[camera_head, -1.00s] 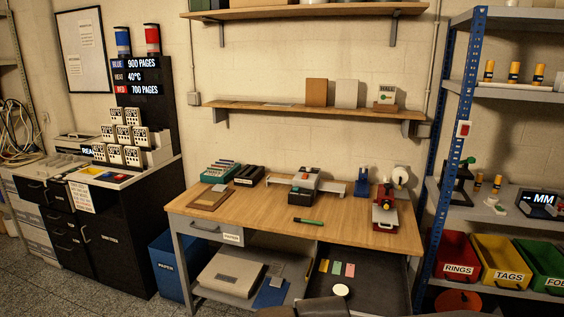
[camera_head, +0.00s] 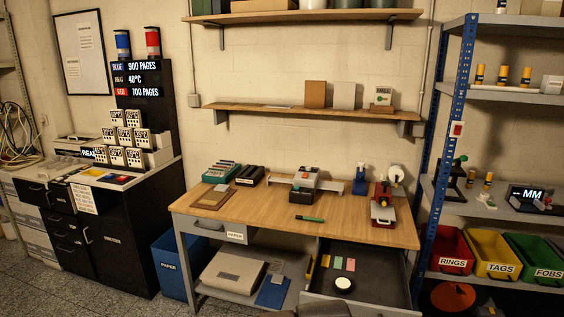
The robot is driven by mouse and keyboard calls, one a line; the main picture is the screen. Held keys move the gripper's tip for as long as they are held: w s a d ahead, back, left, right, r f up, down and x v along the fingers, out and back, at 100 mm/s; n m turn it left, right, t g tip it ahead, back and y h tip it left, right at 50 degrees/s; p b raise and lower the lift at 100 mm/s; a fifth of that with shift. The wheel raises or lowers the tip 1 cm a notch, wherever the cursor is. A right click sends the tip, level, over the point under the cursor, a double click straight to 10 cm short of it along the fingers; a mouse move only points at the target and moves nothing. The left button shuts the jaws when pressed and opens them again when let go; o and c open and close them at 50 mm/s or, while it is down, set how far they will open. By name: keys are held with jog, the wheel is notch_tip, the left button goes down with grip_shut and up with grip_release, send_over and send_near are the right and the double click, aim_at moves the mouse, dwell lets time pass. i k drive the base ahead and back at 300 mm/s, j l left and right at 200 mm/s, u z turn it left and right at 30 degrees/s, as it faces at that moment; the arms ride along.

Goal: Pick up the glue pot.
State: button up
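A small round pot with a white top and dark side (camera_head: 343,283) stands in the open grey drawer (camera_head: 392,284) under the right side of the workbench. It is the likeliest glue pot in view, but I can read no label on it. Several small coloured tags (camera_head: 338,263) lie behind it in the drawer. My gripper is not seen in this view, so I cannot see what it holds.
The wooden workbench (camera_head: 270,212) carries a red press (camera_head: 382,207), a blue stand (camera_head: 361,180) and a green pen (camera_head: 310,219). Dark objects (camera_head: 322,309) show at the bottom edge, before the drawer. A blue-posted shelf (camera_head: 449,135) with bins stands on the right.

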aim_at(342, 287)
jog(key=i+l, duration=0.3)
jog(key=i, duration=0.2)
jog(key=i+l, duration=0.3)
jog(key=i, duration=0.2)
